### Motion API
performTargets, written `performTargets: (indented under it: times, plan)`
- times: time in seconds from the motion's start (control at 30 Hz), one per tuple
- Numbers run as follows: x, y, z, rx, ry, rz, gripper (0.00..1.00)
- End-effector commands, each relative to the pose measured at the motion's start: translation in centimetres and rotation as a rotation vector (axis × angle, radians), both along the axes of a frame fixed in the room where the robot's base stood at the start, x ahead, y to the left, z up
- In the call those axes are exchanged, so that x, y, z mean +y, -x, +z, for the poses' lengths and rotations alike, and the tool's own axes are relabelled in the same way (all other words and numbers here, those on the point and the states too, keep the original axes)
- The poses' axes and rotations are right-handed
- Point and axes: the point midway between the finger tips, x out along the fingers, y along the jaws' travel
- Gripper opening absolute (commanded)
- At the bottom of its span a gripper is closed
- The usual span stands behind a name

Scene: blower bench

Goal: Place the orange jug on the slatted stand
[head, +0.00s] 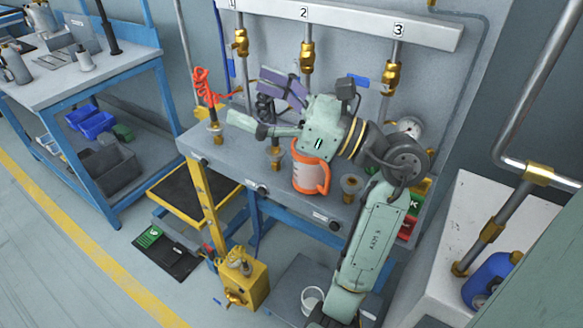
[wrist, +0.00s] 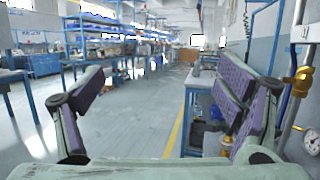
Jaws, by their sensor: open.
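The orange jug (head: 311,172) has a pale band around its body and an orange handle on its right. It stands upright on the grey bench, partly covered at the top by my arm. My gripper (head: 268,108) is above the bench, up and left of the jug in the head view, with its fingers spread. In the wrist view my gripper (wrist: 165,92) is open with purple pads and nothing between them; the jug does not show there. I cannot make out a slatted stand for certain; a yellow-edged dark platform (head: 186,190) sits low left of the bench.
Brass valves (head: 307,57) and pipes line the wall behind the bench (head: 232,160). A yellow box (head: 243,279) is below in front. A blue workbench (head: 110,75) stands at the left, with open floor before it.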

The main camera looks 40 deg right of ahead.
Motion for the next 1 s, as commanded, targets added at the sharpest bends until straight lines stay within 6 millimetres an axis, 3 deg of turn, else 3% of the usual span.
performTargets:
  times: [0.03,0.1,0.2,0.3,0.43,0.8,1.0]
  plan:
    - [-3.8,1.4,-1.7,0.049,0.032,-0.118,0.86]
    - [-7.9,3.3,-3.8,0.116,0.070,-0.246,0.86]
    - [-11.9,5.9,-6.1,0.197,0.096,-0.374,0.86]
    - [-14.1,7.7,-7.5,0.244,0.108,-0.441,0.86]
    - [-14.9,8.4,-9.2,0.266,0.107,-0.466,0.86]
    - [-14.7,8.3,-16.0,0.264,0.106,-0.462,0.86]
    - [-14.4,6.8,-15.9,0.263,0.112,-0.462,0.86]
